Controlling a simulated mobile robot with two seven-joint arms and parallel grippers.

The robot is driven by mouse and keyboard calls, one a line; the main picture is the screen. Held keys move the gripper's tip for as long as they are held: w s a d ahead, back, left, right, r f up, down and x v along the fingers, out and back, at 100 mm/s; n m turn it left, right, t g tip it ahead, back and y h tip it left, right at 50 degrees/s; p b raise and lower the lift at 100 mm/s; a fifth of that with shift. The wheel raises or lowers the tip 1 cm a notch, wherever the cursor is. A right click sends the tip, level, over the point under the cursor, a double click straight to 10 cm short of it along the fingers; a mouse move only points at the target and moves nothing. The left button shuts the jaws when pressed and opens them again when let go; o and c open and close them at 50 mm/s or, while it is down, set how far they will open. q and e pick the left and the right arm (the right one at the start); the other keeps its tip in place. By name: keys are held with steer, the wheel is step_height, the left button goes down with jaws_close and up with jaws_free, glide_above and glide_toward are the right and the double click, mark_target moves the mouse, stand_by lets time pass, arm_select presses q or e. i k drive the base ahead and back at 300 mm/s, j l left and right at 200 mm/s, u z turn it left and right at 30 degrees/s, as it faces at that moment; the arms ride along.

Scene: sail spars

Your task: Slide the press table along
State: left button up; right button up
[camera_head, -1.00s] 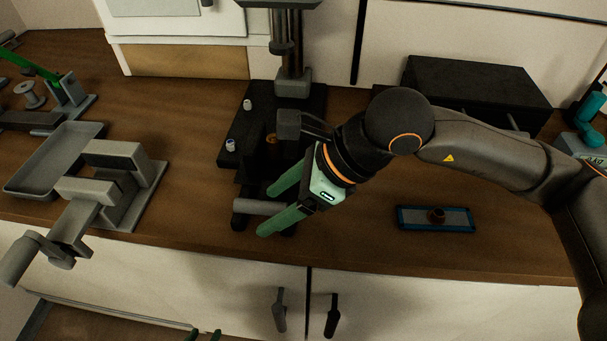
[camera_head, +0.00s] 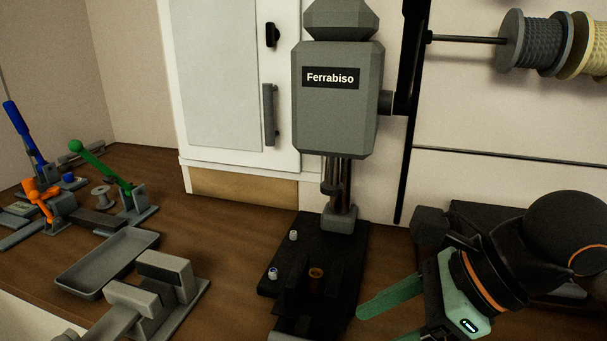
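The press is a grey machine (camera_head: 337,105) labelled Ferrabiso, standing on a column at the back of the workbench. Its black base or table (camera_head: 346,243) lies below the head, with a small brass-coloured ring (camera_head: 316,274) on a dark block and two small pale caps. My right gripper (camera_head: 385,320) is at the lower right, to the right of the press base, with green fingers pointing left. One finger shows clearly; the other is mostly cut off by the bottom edge, and a gap shows between them. I see nothing between the fingers. My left gripper is out of view.
A grey vise (camera_head: 165,277) and a shallow grey tray (camera_head: 108,262) stand left of the press. Green-handled (camera_head: 100,165), orange and blue lever tools are further left. A white cabinet (camera_head: 225,75) stands behind. Wire spools (camera_head: 527,40) hang at upper right.

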mark_target(329, 309)
steer(key=k, duration=0.9)
